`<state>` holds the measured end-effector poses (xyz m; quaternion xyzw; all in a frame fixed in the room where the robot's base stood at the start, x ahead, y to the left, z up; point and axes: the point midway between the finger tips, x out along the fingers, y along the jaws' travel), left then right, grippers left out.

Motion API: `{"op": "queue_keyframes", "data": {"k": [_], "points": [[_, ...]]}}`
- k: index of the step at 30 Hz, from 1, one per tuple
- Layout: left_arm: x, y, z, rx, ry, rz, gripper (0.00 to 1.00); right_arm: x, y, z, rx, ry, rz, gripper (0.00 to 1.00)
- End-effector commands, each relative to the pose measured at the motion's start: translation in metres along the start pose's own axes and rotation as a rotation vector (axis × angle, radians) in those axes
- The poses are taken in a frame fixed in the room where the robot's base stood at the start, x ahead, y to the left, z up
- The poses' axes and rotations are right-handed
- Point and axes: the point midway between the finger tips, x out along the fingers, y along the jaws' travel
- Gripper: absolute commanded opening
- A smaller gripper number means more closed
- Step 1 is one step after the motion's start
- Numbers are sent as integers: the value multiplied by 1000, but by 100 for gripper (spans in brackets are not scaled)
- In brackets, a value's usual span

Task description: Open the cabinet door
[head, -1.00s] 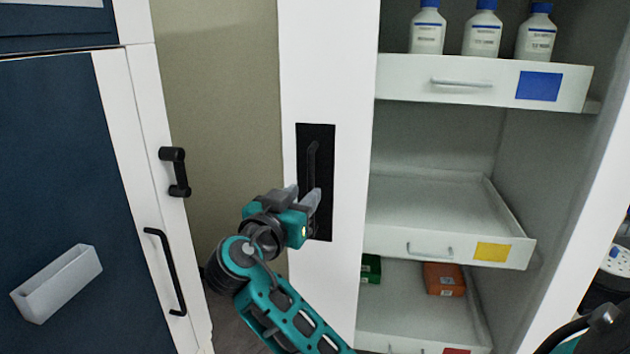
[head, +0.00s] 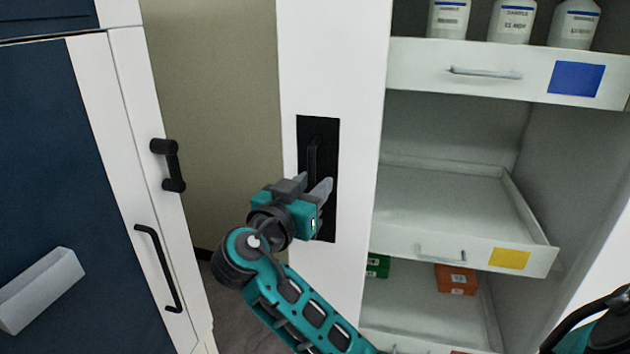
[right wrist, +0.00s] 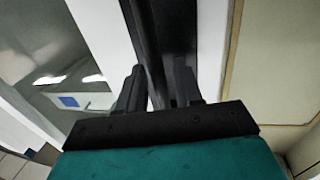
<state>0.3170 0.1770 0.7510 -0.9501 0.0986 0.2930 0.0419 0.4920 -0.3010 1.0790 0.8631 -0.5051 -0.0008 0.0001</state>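The cabinet door's white front strip (head: 362,160) stands upright in the head view, with a black recessed plate (head: 328,222) on it. A dark upright handle (head: 314,150) sits in the plate; its lower part is hidden by my right gripper. My right gripper (head: 311,187) is at the handle, its two grey fingers apart. In the right wrist view the dark handle bar (right wrist: 146,40) runs between the fingers, with a small gap beside the left one. I cannot tell whether the other finger touches it. My left gripper is not in view.
Right of the strip are shelves with white bottles (head: 512,20), a blue-labelled drawer (head: 425,62), a yellow-labelled drawer (head: 390,243), and green (head: 377,266) and orange (head: 456,279) boxes. A blue-and-white cabinet (head: 60,180) with black handles stands on the left.

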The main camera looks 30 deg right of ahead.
Motion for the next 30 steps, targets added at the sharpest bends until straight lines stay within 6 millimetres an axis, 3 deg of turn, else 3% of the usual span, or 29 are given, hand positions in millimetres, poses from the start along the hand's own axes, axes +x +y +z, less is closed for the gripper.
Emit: {"op": "queue_keyframes", "data": {"k": [11, 22, 30], "points": [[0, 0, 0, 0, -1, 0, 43, -1, 0, 0, 0, 0, 1, 35], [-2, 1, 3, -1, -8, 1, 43, -1, 0, 0, 0, 0, 1, 1], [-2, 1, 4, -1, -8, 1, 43, -1, 0, 0, 0, 0, 1, 0]]}}
